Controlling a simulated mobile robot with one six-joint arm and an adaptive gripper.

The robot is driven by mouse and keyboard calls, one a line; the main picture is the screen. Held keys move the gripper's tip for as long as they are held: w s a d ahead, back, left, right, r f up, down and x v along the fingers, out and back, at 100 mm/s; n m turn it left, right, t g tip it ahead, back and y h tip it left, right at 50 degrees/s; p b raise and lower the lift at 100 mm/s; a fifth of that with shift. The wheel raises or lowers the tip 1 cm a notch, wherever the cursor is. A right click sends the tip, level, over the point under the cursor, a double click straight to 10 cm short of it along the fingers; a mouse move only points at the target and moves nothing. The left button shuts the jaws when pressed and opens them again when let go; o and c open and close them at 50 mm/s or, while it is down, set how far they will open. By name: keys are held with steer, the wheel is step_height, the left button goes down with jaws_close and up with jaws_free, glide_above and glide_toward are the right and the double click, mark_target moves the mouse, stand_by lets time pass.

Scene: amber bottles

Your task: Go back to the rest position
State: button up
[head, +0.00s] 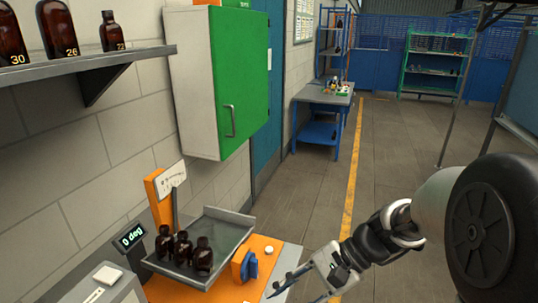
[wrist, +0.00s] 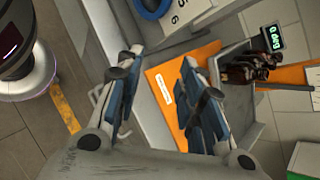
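My gripper (head: 296,288) is in the lower middle of the head view, partly cut off by the bottom edge. In the wrist view my gripper (wrist: 160,88) shows two fingers spread wide, with nothing between them. It is to the right of the orange-topped bench (head: 267,246) and apart from the bottles. Three amber bottles (head: 203,256) stand close together on the left part of a grey metal tray (head: 228,231). In the wrist view the amber bottles (wrist: 243,70) are at the right, beyond the fingers.
Numbered amber bottles (head: 61,28) stand on a wall shelf (head: 90,63). A green-doored cabinet (head: 238,75) hangs above the bench. The floor (head: 310,185) right of the bench is clear.

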steer(key=s+d+r+n+t+h, duration=0.3)
steer(key=s+d+n+h, duration=0.1)
steer(key=s, duration=0.3)
steer(key=s+d+r+n+t+h, duration=0.3)
steer(key=s+d+n+h, duration=0.2)
steer(key=s+d+n, duration=0.1)
steer(key=shift+s+d+r+t+h, duration=0.15)
steer(key=shift+s+r+t+h, duration=0.15)
steer(key=shift+s, duration=0.15)
stand_by(1.3)
